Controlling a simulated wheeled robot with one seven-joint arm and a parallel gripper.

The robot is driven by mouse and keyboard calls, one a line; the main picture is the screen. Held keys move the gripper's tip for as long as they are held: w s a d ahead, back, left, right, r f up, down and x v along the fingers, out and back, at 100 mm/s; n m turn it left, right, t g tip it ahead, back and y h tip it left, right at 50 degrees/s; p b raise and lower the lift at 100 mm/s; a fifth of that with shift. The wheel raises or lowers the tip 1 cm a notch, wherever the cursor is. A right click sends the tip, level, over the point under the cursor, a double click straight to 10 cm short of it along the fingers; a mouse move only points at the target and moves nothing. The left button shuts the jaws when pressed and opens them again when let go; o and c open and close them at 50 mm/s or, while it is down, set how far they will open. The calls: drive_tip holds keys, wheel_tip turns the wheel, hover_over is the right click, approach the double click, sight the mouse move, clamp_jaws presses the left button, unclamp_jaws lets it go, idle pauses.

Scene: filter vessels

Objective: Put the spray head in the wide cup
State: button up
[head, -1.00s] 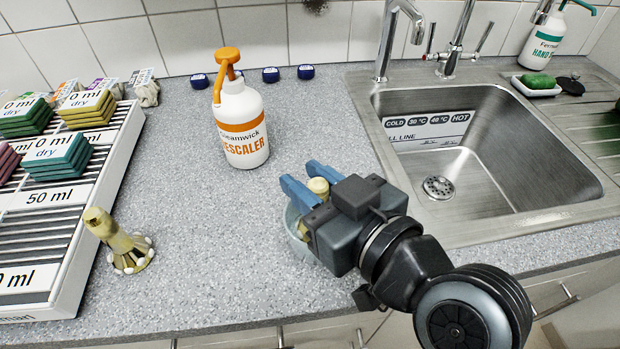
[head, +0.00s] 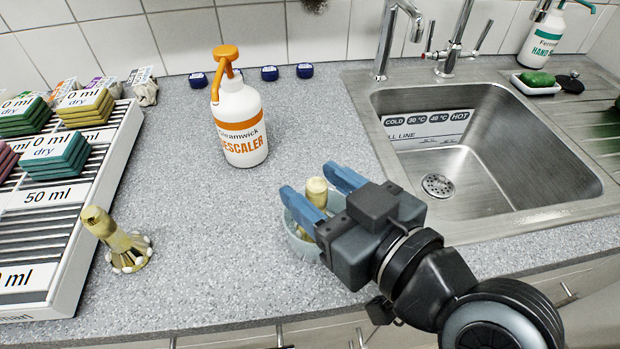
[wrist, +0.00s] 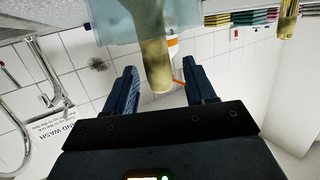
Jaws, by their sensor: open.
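A pale blue translucent wide cup (head: 293,243) stands on the counter, partly hidden by my gripper. A yellowish brass-coloured piece (head: 316,190), which looks like a spray head, stands in it with its handle end sticking out above the rim; its lower end is hidden. The piece (wrist: 156,65) and cup (wrist: 125,28) also show in the wrist view. My gripper (head: 318,188) is open, its blue fingers on either side of the handle with visible gaps in the wrist view. A similar brass-coloured piece (head: 118,242) with white-tipped prongs stands tilted on the counter at left.
A white descaler bottle (head: 240,125) with an orange pump stands behind the cup. A slatted rack (head: 60,215) with stacked coloured pads is at left. A steel sink (head: 490,180) is at right. Small blue caps lie along the wall.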

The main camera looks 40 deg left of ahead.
drive_tip(key=v, duration=0.9)
drive_tip(key=shift+d+b, duration=0.4)
drive_tip(key=shift+b, duration=0.05)
drive_tip(key=shift+s, duration=0.1)
drive_tip(key=s+d+f+m+t+h, duration=0.2)
drive_tip(key=d+f+m+t+h, duration=0.65)
drive_tip(key=d+f+m, duration=0.65)
drive_tip(key=s+d+r+t+h, duration=0.3)
drive_tip(key=s+d+h, duration=0.3)
drive_tip(key=s+d, duration=0.8)
drive_tip(key=s, duration=0.3)
drive_tip(key=shift+s+m+h, duration=0.3)
drive_tip(key=shift+h, duration=0.05)
